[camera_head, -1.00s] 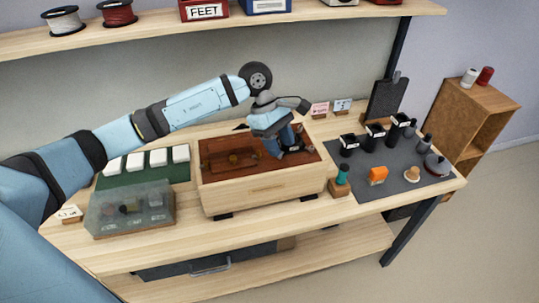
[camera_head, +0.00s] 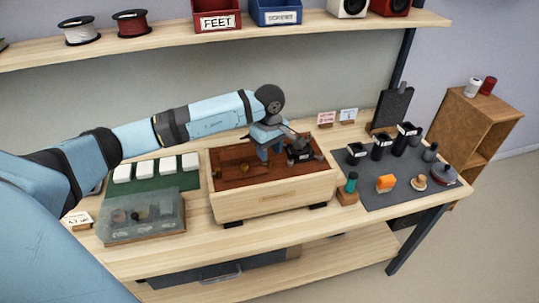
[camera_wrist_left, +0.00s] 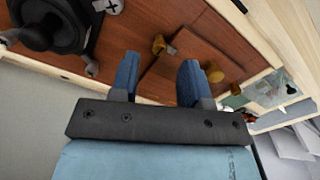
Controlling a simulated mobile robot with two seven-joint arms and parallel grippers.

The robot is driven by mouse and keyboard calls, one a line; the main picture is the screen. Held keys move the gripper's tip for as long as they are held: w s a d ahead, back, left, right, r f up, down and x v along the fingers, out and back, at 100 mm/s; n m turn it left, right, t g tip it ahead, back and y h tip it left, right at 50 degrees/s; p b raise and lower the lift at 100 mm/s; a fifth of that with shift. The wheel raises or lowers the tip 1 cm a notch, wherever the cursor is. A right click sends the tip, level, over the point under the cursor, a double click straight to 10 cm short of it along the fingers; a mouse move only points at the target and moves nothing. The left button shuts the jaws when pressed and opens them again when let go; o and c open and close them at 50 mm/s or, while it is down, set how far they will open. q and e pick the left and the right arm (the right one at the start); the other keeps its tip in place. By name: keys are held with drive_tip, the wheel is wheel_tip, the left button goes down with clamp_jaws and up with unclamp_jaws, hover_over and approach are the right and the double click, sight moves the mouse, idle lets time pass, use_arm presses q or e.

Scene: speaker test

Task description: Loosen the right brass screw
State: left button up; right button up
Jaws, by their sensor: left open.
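A pale wooden box (camera_head: 275,199) with a red-brown panel (camera_head: 232,155) stands mid-bench. My left gripper (camera_head: 270,153) is open and empty above the panel, left of a black round part. In the left wrist view, its two blue fingers (camera_wrist_left: 160,60) are spread. One brass screw (camera_wrist_left: 160,45) shows between and beyond the fingertips, apart from them as far as I can tell. A second brass piece (camera_wrist_left: 214,73) is to the right of the fingers there. In the head view a small brass piece (camera_head: 243,168) shows on the panel; the other is unclear. My right gripper is not in view.
The black round part (camera_head: 303,150) sits at the box's right end. A clear-lidded case (camera_head: 143,215) and a green mat (camera_head: 150,184) are to the left. A dark mat (camera_head: 405,187) with several small items is to the right. A shelf (camera_head: 170,43) hangs behind.

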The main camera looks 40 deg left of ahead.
use_arm(q)
drive_tip(key=shift+f, duration=1.45)
drive_tip(key=shift+c, duration=0.3)
clamp_jaws()
